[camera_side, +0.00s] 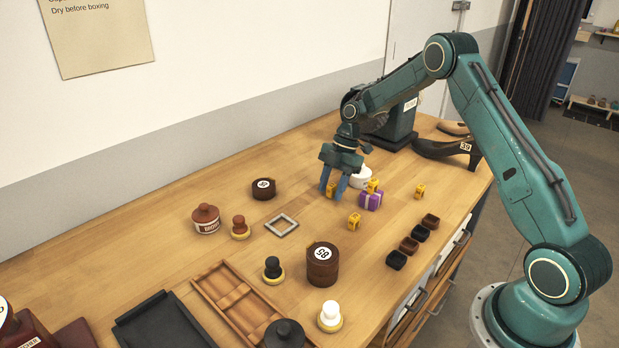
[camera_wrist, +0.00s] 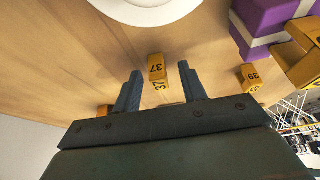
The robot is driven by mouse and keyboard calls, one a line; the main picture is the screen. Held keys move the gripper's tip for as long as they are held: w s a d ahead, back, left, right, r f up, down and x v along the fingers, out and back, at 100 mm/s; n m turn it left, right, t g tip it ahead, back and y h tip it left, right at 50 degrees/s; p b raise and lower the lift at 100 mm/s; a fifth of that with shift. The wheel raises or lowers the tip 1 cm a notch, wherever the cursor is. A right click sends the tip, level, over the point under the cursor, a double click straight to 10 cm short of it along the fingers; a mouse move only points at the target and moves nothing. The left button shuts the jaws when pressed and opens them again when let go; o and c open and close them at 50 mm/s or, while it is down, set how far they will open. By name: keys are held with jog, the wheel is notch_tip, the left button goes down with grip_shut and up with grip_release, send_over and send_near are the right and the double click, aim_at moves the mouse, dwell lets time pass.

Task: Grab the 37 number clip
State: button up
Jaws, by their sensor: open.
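The yellow clip marked 37 (camera_wrist: 157,82) stands on the wooden table between my two fingers in the wrist view. In the side view the clip (camera_side: 331,190) shows as a small yellow patch between the blue fingers. My gripper (camera_side: 333,191) is open and low over the table, with its fingers pointing down. In the wrist view my gripper (camera_wrist: 160,69) has a finger on either side of the clip, with a gap visible on both sides. The lower part of the clip is hidden by my gripper's body.
A yellow clip marked 39 (camera_wrist: 250,77) stands to the right. A purple box (camera_side: 370,201) with a pale ribbon bears another yellow clip (camera_side: 373,186). A white round dish (camera_side: 361,179) is close beside my gripper. More yellow clips (camera_side: 354,221) (camera_side: 420,191) stand nearby.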

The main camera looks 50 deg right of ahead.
aim_at(331, 185)
dwell(0.4)
grip_shut()
jog(key=shift+r, duration=0.2)
notch_tip(331, 185, up, 19)
jog(key=shift+r, duration=0.2)
dwell(0.7)
dwell(0.7)
